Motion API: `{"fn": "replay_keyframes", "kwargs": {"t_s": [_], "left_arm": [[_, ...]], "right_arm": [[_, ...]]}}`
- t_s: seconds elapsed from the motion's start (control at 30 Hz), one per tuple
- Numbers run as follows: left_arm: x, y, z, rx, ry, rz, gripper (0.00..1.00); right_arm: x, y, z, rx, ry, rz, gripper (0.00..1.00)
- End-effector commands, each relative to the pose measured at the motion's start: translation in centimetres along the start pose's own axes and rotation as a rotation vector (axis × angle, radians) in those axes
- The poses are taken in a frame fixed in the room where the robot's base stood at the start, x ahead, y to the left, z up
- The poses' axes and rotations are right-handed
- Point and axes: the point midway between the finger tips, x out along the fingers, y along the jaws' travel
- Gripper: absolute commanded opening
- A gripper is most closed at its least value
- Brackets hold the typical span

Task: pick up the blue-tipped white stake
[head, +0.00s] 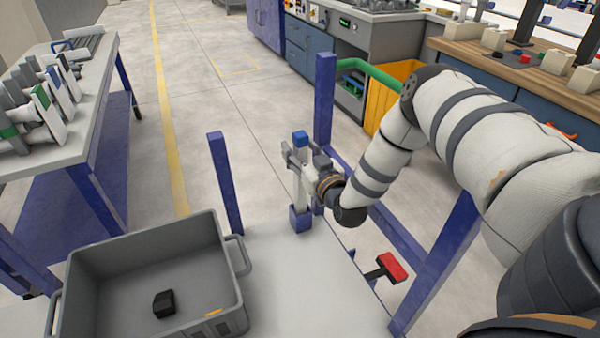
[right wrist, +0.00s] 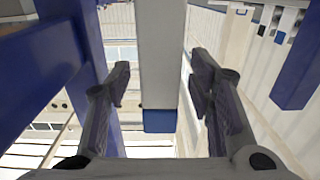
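The blue-tipped white stake (head: 301,195) stands upright in a blue post socket at the far end of the white surface, with its blue tip at the top. My right gripper (head: 293,158) is at the upper part of the stake, just below the tip. In the right wrist view the stake (right wrist: 162,60) runs between the two fingers of my right gripper (right wrist: 162,82). The fingers are apart, with a gap visible on each side of the stake. My left gripper is not in view.
A grey bin (head: 150,245) with a small black object (head: 163,303) stands at the left on the white surface (head: 290,290). Blue posts (head: 225,180) rise near the stake. A red-topped item (head: 391,267) lies to the right. A table (head: 75,130) with several parts stands far left.

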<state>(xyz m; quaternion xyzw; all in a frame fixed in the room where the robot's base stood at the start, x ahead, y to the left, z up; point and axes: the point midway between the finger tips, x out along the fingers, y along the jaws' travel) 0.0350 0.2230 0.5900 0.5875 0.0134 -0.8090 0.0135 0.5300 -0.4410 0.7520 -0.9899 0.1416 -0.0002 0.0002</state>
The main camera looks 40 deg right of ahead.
Motion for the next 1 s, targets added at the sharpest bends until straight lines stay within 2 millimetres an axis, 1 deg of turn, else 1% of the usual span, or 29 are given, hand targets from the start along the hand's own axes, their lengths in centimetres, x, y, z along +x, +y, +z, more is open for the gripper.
{"fn": "replay_keyframes", "kwargs": {"t_s": [0.03, 0.07, 0.1, 0.17, 0.2, 0.47, 0.53, 0.57, 0.67, 0.7, 0.8, 1.0], "left_arm": [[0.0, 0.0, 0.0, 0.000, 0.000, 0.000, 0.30], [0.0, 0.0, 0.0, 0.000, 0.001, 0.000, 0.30], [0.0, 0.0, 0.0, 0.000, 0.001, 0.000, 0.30], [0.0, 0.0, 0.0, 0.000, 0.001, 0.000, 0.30], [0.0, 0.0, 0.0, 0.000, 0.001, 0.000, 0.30], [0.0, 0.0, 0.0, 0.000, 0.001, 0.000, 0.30], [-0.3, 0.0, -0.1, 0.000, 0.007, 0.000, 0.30], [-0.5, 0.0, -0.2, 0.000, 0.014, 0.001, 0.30], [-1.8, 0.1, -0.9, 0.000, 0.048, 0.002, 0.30], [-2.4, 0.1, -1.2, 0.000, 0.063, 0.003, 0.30], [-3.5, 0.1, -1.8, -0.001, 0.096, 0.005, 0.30], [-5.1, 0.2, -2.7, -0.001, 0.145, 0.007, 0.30]], "right_arm": [[0.0, 0.0, 0.0, 0.000, 0.000, 0.000, 0.39], [0.0, 0.0, 0.0, 0.000, 0.000, 0.000, 0.32], [0.0, 0.0, 0.0, 0.000, 0.000, 0.000, 0.23], [0.0, 0.0, 0.0, 0.000, 0.000, 0.000, 0.10], [0.0, 0.0, 0.0, 0.000, 0.000, 0.000, 0.01], [0.0, 0.0, -0.1, 0.000, 0.002, 0.000, 0.00], [0.0, 0.0, -0.7, 0.001, 0.004, 0.000, 0.00], [0.1, 0.0, -1.2, 0.001, 0.007, 0.000, 0.00], [0.1, -0.1, -4.2, 0.005, 0.018, -0.001, 0.00], [0.2, -0.1, -5.5, 0.006, 0.020, -0.001, 0.00], [0.1, -0.1, -8.2, 0.006, 0.021, 0.000, 0.00], [0.0, -0.1, -11.4, 0.004, 0.016, -0.001, 0.00]]}}
